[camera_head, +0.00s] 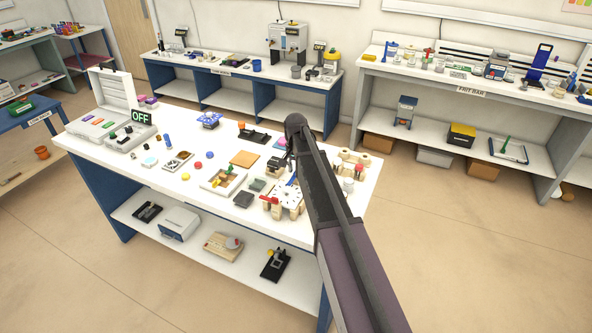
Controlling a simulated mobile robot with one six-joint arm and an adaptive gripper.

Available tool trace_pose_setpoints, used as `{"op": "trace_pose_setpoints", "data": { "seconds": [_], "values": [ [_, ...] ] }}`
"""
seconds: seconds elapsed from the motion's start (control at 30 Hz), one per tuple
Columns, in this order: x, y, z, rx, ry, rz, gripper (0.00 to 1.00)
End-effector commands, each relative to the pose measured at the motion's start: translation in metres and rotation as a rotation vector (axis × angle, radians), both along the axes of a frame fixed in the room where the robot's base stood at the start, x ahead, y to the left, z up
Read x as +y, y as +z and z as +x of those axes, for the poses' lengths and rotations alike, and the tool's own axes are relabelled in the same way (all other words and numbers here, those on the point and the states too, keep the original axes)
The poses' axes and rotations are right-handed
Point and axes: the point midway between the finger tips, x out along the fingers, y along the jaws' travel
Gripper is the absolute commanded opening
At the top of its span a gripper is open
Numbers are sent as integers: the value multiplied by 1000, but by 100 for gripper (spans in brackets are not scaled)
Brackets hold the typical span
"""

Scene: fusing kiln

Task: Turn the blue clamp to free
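A small blue piece (292,181), which looks like the blue clamp, shows at the upper edge of a white round plate (287,198) on a wooden fixture. The fixture stands near the front right of the white table. A red piece (269,199) sits at the plate's left side. My arm comes in from the lower right, and its dark end hangs over this part of the table. My gripper (289,164) is small and dark, just above the blue piece in the picture. I cannot tell whether it touches it or whether its fingers are open.
The white table (130,165) also holds a tray with small parts (222,181), dark blocks (244,199), an orange square (244,158) and a wooden fixture (353,160) right of my arm. A sign (141,117) reads OFF. Open floor lies at the right.

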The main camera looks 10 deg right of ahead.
Motion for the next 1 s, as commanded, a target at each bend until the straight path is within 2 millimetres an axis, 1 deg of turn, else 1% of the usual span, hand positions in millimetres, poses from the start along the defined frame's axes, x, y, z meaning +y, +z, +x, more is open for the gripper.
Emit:
{"op": "trace_pose_setpoints", "data": {
  "seconds": [0.03, 0.1, 0.57, 0.77, 1.0],
  "values": [
    [0, 0, 0, 0, 0, 0, 18],
    [0, 0, 0, 0, 0, 0, 0],
    [-1, 0, 0, 0, 23, 0, 0],
    [-1, 0, 0, 0, 95, 0, 0],
    [-1, 0, 0, 0, 258, 0, 0]
  ]
}}
